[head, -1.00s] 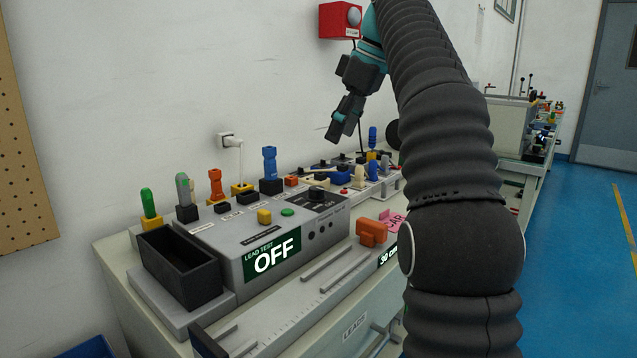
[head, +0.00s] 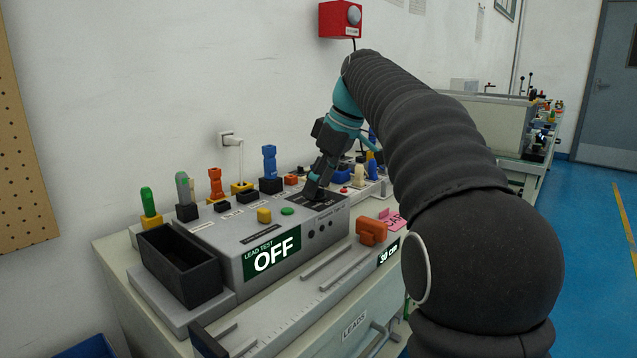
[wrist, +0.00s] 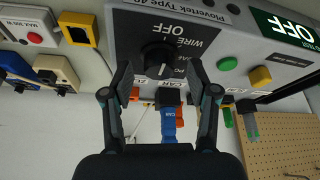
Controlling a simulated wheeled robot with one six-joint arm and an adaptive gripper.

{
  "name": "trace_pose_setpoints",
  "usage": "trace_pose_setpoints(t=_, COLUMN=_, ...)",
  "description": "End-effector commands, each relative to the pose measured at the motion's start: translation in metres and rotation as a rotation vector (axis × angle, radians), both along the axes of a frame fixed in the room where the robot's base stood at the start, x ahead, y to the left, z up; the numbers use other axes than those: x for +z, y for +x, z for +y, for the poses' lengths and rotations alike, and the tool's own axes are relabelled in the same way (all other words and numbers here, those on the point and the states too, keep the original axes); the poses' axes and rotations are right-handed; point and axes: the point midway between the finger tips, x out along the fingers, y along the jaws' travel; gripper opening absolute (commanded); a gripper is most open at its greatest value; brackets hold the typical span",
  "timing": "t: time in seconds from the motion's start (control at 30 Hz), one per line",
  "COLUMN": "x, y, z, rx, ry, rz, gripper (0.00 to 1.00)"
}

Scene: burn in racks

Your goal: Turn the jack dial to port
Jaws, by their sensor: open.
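The jack dial (wrist: 160,57) is a round black knob on a dark panel of the grey lead tester (head: 216,244). A pale pointer mark shows on it, pointing down in the wrist view. The panel labels around it are partly hidden; "WIRE" and parts of other words can be read. My gripper (wrist: 161,78) is open, its two fingers on either side of the dial in the wrist view. I cannot tell whether they touch it. In the head view my gripper (head: 313,190) is low over the dial's panel and hides the dial.
The tester's screen (head: 272,255) reads OFF. A green button (head: 287,211) and a yellow button (head: 264,215) are left of my gripper. Coloured plugs, including a blue one (head: 270,162), stand behind. An empty black bin (head: 180,266) is at the left.

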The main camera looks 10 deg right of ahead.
Motion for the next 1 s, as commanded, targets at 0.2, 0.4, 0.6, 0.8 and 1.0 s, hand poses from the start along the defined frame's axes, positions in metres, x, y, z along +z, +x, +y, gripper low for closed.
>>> trace_pose_setpoints(t=0.2, x=-0.0042, y=0.0009, z=0.0013, rx=0.0, ry=0.0, rz=0.0, gripper=0.59)
trace_pose_setpoints(t=0.4, x=-0.0039, y=0.001, z=0.0012, rx=0.0, ry=-0.001, rz=-0.001, gripper=0.47)
trace_pose_setpoints(t=0.6, x=-0.004, y=0.0009, z=0.0011, rx=0.0, ry=0.0, rz=0.0, gripper=0.0)
trace_pose_setpoints(t=0.8, x=-0.004, y=0.0007, z=0.0013, rx=-0.006, ry=0.0, rz=0.001, gripper=0.0)
trace_pose_setpoints(t=1.0, x=-0.004, y=0.0005, z=0.0015, rx=-0.063, ry=-0.001, rz=0.001, gripper=0.0)
